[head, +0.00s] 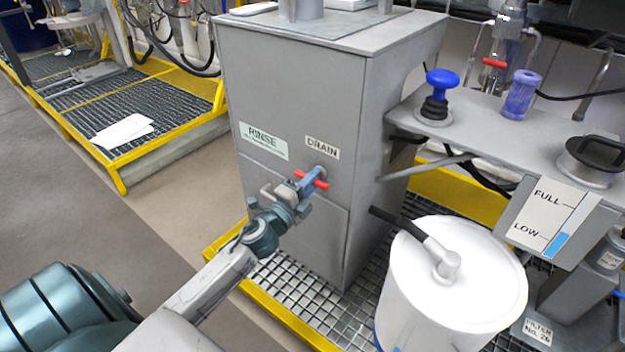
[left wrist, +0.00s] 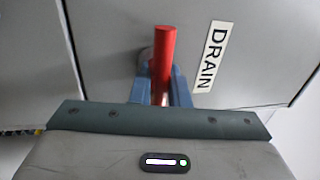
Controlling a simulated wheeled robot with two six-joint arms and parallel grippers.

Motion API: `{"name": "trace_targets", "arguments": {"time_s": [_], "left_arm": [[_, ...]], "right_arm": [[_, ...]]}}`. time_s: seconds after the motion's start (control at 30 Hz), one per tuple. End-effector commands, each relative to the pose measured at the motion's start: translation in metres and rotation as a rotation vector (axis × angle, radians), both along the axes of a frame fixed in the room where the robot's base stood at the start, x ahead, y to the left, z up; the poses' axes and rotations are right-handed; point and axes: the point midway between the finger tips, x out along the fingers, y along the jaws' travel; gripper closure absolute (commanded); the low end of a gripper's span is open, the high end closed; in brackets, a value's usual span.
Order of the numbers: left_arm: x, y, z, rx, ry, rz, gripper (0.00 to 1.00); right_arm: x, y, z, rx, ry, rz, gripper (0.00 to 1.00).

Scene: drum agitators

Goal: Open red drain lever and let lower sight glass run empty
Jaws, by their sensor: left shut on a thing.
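The red drain lever (head: 322,185) sticks out from the front of the grey cabinet, just below the DRAIN label (head: 322,148). My left gripper (head: 309,182) is shut on it. In the left wrist view the red lever (left wrist: 164,58) stands between the blue fingers (left wrist: 160,90), left of the DRAIN label (left wrist: 212,58). A gauge panel (head: 545,222) marked FULL and LOW is at the right, with a short blue strip (head: 557,244) around the LOW mark. I cannot tell whether it is the lower sight glass. My right gripper is out of view.
The grey cabinet (head: 290,85) stands on a grating with a yellow edge. A white drum (head: 455,290) with a dark-handled pipe stands to its right. A grey shelf (head: 480,135) above it carries a blue knob (head: 441,84).

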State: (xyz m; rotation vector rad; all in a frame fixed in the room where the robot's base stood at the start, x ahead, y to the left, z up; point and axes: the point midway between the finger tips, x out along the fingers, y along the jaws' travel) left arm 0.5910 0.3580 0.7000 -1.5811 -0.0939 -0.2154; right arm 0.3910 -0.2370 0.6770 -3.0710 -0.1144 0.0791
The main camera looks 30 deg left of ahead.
Motion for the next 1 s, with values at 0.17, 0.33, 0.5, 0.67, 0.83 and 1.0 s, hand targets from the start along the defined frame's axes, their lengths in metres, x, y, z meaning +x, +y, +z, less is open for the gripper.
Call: {"name": "trace_targets", "arguments": {"time_s": [0.17,0.33,0.5,0.67,0.83,1.0], "left_arm": [[-0.0005,-0.0003,-0.0016,0.023,0.0,-0.001,1.0],[-0.0005,-0.0003,-0.0018,0.026,0.0,-0.001,1.0],[-0.0006,-0.0003,-0.0018,0.026,0.0,-0.001,1.0],[-0.0005,-0.0002,-0.0016,0.025,0.0,0.0,0.65],[-0.0002,-0.0001,-0.001,0.025,-0.001,0.0,0.65],[-0.0011,0.0001,-0.0013,0.025,-0.001,0.0,0.65]], "right_arm": [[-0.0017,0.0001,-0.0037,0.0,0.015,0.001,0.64],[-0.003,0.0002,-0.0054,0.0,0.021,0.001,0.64],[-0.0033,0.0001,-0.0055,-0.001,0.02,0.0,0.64],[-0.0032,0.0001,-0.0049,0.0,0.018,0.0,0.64],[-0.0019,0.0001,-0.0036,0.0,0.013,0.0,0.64],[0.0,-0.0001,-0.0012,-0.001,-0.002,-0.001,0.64]]}}
